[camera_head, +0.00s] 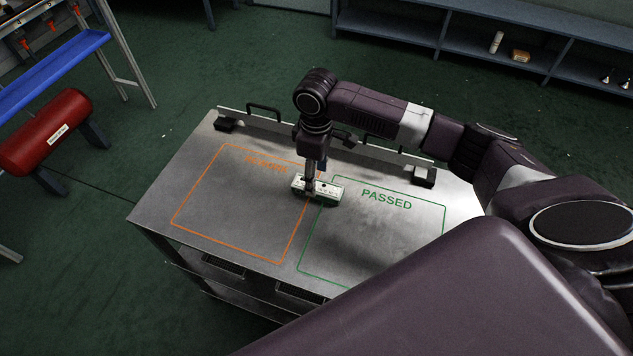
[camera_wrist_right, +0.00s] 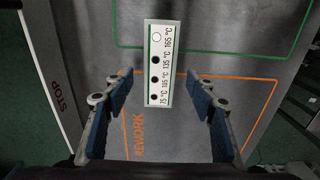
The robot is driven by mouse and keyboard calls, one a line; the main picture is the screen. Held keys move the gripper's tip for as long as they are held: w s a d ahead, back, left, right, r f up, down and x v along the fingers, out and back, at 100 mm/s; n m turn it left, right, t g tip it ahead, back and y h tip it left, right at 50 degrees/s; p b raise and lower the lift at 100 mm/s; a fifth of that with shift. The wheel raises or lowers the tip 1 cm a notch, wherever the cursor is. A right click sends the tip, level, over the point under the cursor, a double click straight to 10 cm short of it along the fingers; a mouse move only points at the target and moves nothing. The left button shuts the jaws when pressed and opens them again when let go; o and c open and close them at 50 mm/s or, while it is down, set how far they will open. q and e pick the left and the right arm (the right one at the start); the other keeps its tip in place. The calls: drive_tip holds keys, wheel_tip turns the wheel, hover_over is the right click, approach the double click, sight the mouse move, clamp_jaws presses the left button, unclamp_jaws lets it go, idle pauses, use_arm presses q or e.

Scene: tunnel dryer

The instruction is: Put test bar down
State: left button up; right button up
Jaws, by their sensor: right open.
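The test bar (camera_head: 330,193) is a small block with green sides and a white label. It appears to lie on the metal cart top (camera_head: 235,235), across the gap between the orange REWORK frame (camera_head: 222,147) and the green PASSED frame (camera_head: 443,240). In the right wrist view the bar (camera_wrist_right: 159,60) shows temperature marks, with a white dot at 165 °C and black dots at the lower marks. My right gripper (camera_head: 311,188) points down at the bar. Its blue-padded fingers (camera_wrist_right: 158,76) are apart, one each side of the bar, with visible gaps. My left gripper is out of view.
The cart top has a raised back edge with black handles (camera_head: 265,108) and dark blocks (camera_head: 424,177). Both marked frames look otherwise empty. A red cylinder (camera_head: 48,130) and blue tray (camera_head: 50,75) stand left. A shelf (camera_head: 400,30) is behind.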

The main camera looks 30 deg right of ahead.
sight(317, 186)
wheel_tip(317, 186, up, 8)
drive_tip(key=shift+r, duration=0.2)
idle(0.5)
